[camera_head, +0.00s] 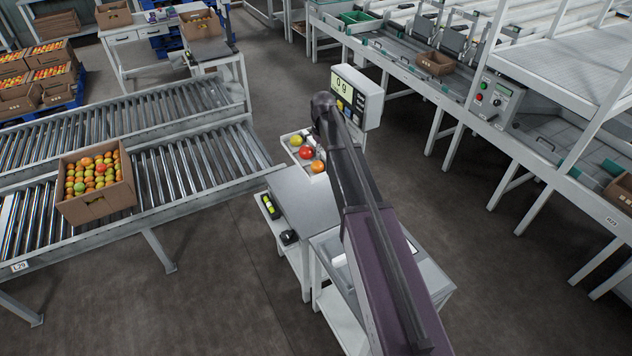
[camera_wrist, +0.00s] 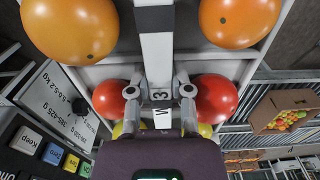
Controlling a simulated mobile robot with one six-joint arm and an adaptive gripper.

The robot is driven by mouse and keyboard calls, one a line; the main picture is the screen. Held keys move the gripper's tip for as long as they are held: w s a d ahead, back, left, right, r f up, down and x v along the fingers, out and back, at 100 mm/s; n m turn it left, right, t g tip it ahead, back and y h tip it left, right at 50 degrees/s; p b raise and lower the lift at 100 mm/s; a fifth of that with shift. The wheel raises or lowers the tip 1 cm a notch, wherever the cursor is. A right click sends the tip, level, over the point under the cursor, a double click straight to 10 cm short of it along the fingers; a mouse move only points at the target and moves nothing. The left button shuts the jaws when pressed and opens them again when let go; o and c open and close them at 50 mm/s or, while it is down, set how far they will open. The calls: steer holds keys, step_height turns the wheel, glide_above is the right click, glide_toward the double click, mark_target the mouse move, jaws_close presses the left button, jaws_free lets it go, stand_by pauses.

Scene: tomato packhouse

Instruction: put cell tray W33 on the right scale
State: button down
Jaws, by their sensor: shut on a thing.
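The cell tray (camera_wrist: 156,52) is white with a central bar and holds orange, red and yellow-green tomatoes. My gripper (camera_wrist: 160,92) is shut on this bar. In the head view, the tray (camera_head: 297,164) shows left of my dark arm, which hides its right half and my gripper. Behind it stands a scale display (camera_head: 357,96) reading "0 g". The scale's platform is hidden, and I cannot tell whether the tray touches anything below.
A grey-topped stand (camera_head: 300,200) lies below the tray. A roller conveyor (camera_head: 190,165) with a carton of tomatoes (camera_head: 97,190) is at left. A long sorting line (camera_head: 440,95) runs at right. A keypad (camera_wrist: 45,150) is close at the wrist view's lower left.

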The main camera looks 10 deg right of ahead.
steer(key=b, duration=2.6)
glide_above(315, 196)
step_height(315, 196, down, 27)
steer(key=shift+w, duration=0.15)
steer(key=shift+r, duration=0.1)
steer(key=shift+f+b, duration=4.15)
steer(key=shift+f, duration=0.05)
steer(key=shift+f, duration=0.15)
steer(key=shift+c, duration=2.3)
jaws_free()
steer(key=c, duration=0.3)
